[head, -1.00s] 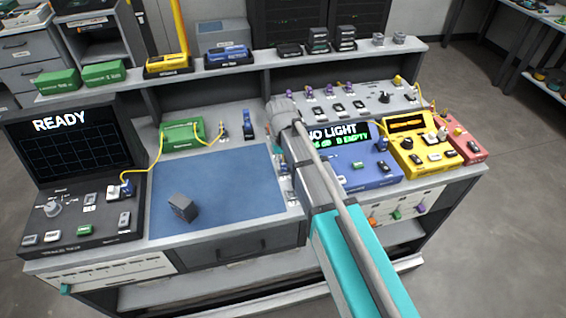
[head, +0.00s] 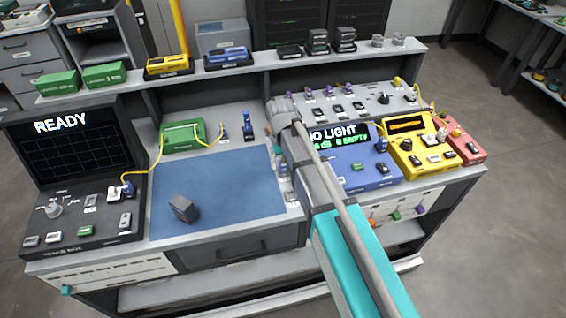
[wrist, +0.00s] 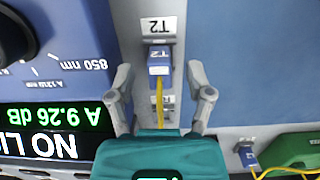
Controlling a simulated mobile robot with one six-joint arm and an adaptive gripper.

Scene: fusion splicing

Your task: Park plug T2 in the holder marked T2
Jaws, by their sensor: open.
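Plug T2 (wrist: 160,71) is a small blue and white plug with a yellow cable. In the wrist view it sits in line with the white label T2 (wrist: 157,25) on the grey strip, apparently in the holder there; its seating is hidden. My gripper (wrist: 160,82) is open, with one finger on each side of the plug and cable and a visible gap to both. The yellow cable runs down between the fingers toward my teal gripper body. In the head view my arm hides the fingertips and most of this spot.
The blue power meter (head: 365,172) reading NO LIGHT stands close beside the strip. The blue mat (head: 220,190) lies on the other side, with a dark grey block (head: 184,208) on it. A green box (head: 182,136) with a yellow cable stands behind the mat.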

